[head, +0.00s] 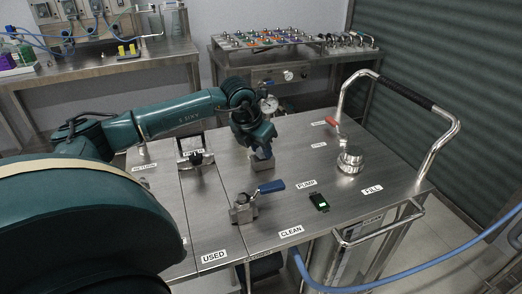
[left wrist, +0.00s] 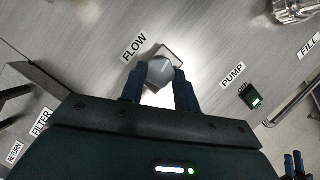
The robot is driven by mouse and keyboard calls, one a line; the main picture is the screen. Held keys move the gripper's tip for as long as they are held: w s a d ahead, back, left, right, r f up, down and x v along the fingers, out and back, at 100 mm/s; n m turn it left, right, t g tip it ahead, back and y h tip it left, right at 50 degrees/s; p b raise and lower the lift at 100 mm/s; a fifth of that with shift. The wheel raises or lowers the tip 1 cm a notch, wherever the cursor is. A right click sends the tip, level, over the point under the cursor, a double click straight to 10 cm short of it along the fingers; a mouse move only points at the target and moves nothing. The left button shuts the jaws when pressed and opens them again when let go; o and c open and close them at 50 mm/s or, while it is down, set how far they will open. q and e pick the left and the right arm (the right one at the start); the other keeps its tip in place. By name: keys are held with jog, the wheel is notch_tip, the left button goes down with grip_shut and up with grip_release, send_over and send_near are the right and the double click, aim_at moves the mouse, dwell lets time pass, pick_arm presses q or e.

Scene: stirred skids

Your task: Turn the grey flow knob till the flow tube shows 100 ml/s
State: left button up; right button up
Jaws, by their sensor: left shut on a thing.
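The grey flow knob (left wrist: 160,72) sits on a square metal plate beside the FLOW label (left wrist: 134,47) in the left wrist view. My left gripper (left wrist: 165,78) is shut on the knob, one blue finger on each side. In the head view my left gripper (head: 261,150) points down at the steel bench top and mostly hides the knob. I cannot make out a flow tube or its reading. Two dark blue prongs (left wrist: 293,165) at the lower right edge of the left wrist view look like my right gripper; their opening is unclear.
A blue-handled lever valve (head: 271,187) stands near the CLEAN label. A blue hose (head: 400,276) runs along the front.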

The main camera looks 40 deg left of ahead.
pick_arm(q)
jog(key=m+h, duration=0.1)
jog(key=m, duration=0.1)
jog(key=shift+a+m, duration=0.15)
jog(key=shift+m, duration=0.25)
jog(key=m, duration=0.1)
jog(key=m+h, duration=0.1)
jog(key=m, duration=0.1)
jog(key=shift+w+a+r+m, duration=0.1)
jog(key=shift+w+a+m, duration=0.05)
jog(key=shift+m, duration=0.15)
jog(key=m+g+h, duration=0.1)
jog(key=m, duration=0.2)
jog(key=shift+w+a+m+h, duration=0.1)
jog(key=shift+m+h, duration=0.2)
jog(key=m+g, duration=0.1)
jog(key=m, duration=0.1)
jog(key=m+g+h, duration=0.1)
jog(key=m, duration=0.2)
jog(key=shift+w+a, duration=0.1)
jog(key=shift+w, duration=0.1)
jog(key=shift+m, duration=0.4)
pick_arm(e)
jog(key=shift+f, duration=0.15)
jog(key=shift+r, duration=0.3)
jog(key=shift+f, duration=0.1)
pick_arm(q)
jog(key=o, duration=1)
pick_arm(e)
jog(key=shift+s+f, duration=0.2)
